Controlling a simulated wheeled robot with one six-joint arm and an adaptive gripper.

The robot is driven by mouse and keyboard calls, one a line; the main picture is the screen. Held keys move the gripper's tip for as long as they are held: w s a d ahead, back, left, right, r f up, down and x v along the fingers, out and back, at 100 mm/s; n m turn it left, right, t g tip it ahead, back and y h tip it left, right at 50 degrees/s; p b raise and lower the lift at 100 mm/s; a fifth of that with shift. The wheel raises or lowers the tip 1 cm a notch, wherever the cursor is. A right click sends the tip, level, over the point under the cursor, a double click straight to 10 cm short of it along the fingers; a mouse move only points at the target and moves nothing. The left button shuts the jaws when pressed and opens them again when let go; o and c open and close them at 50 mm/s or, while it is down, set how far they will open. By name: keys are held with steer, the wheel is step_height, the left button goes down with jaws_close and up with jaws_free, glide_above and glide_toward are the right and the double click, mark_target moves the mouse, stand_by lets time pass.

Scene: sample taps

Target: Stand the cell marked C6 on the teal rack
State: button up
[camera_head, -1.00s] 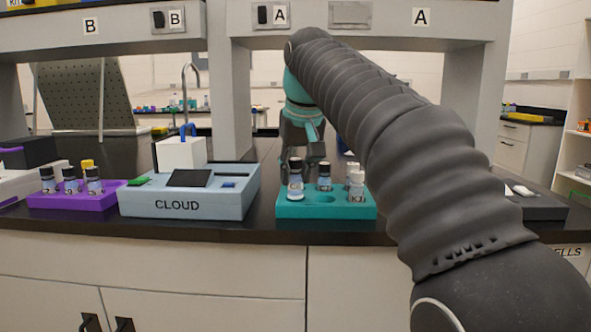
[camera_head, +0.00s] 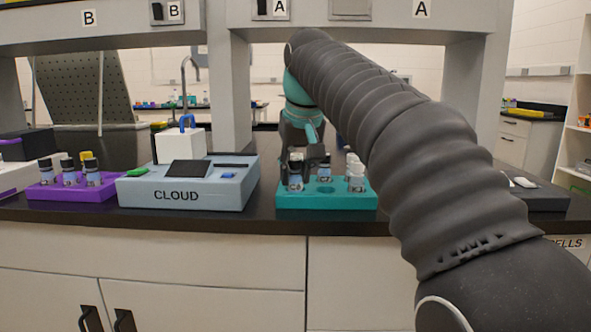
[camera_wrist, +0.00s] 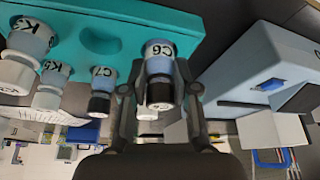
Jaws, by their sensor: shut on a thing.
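The cell marked C6 (camera_wrist: 159,72) is between my gripper's fingers (camera_wrist: 160,92) in the wrist view, its label readable. In the head view C6 (camera_head: 295,177) is upright at the left end of the teal rack (camera_head: 340,202), and its lower end appears set into the rack. My gripper (camera_head: 304,168) is shut on it, partly hidden behind the cells. The teal rack also shows at the top of the wrist view (camera_wrist: 140,20). Another cell, C7 (camera_wrist: 102,88), stands beside C6. An empty hole (camera_head: 325,190) shows at the rack's front middle.
Cells with white caps (camera_head: 357,178) stand at the teal rack's right. The pale blue CLOUD instrument (camera_head: 215,193) is close on the left, with a purple rack (camera_head: 65,194) of several cells beyond it. A dark grey device (camera_head: 540,197) lies right.

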steer(key=o, duration=1.7)
steer(key=shift+p+v, duration=1.15)
steer(key=shift+v, duration=2.15)
steer(key=shift+w+r, duration=0.1)
steer(key=shift+r, duration=0.05)
